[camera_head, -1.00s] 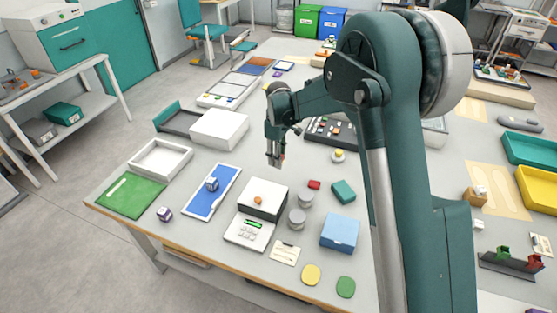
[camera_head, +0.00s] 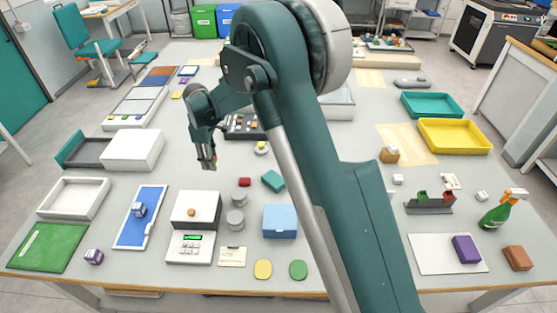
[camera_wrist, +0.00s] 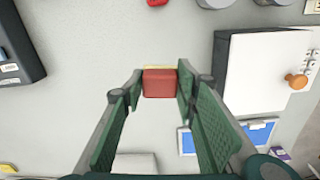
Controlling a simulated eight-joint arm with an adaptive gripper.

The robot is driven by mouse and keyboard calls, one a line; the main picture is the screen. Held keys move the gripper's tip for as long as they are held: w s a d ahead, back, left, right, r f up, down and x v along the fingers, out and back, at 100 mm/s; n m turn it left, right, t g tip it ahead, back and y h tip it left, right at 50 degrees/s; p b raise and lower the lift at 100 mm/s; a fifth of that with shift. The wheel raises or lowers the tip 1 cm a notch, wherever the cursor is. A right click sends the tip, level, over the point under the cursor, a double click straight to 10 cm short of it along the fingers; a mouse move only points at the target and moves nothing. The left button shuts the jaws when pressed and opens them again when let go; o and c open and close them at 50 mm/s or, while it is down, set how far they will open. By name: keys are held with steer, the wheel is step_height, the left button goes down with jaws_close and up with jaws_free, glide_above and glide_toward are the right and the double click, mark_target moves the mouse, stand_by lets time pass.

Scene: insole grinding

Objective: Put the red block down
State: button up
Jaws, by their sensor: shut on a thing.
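My gripper (camera_head: 207,163) hangs above the table (camera_head: 160,185), with its fingers pointing down. In the wrist view, its fingers (camera_wrist: 158,88) are closed around a red block (camera_wrist: 160,84) at their tips. A thin yellow strip shows along the block's far edge. The block is held above the grey table top; in the head view it is too small to make out clearly. A second small red piece (camera_head: 244,182) lies on the table, and a red piece also shows at the top edge of the wrist view (camera_wrist: 157,2).
A white box with an orange knob (camera_head: 197,208) stands in front of the gripper. Two grey round weights (camera_head: 236,218), a blue box (camera_head: 280,221) and a teal block (camera_head: 273,181) are to the right. A white lidded box (camera_head: 133,150) stands left. Bare table lies under the gripper.

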steer(key=w+d, duration=0.5)
steer(key=d, duration=0.4)
steer(key=w+d+n+b, duration=0.1)
steer(key=w+d, duration=0.4)
steer(key=d, duration=0.5)
steer(key=w+d, duration=0.5)
steer(key=d, duration=0.5)
steer(key=shift+w+r+b, duration=0.15)
steer(key=shift+w+b, duration=0.05)
steer(key=shift+b, duration=0.2)
steer(key=shift+a+f+b, duration=0.1)
steer(key=shift+f+b, duration=0.25)
steer(key=shift+f, duration=2.8)
steer(key=shift+f, duration=1.85)
steer(key=shift+f+b, duration=0.2)
steer(key=shift+b, duration=0.1)
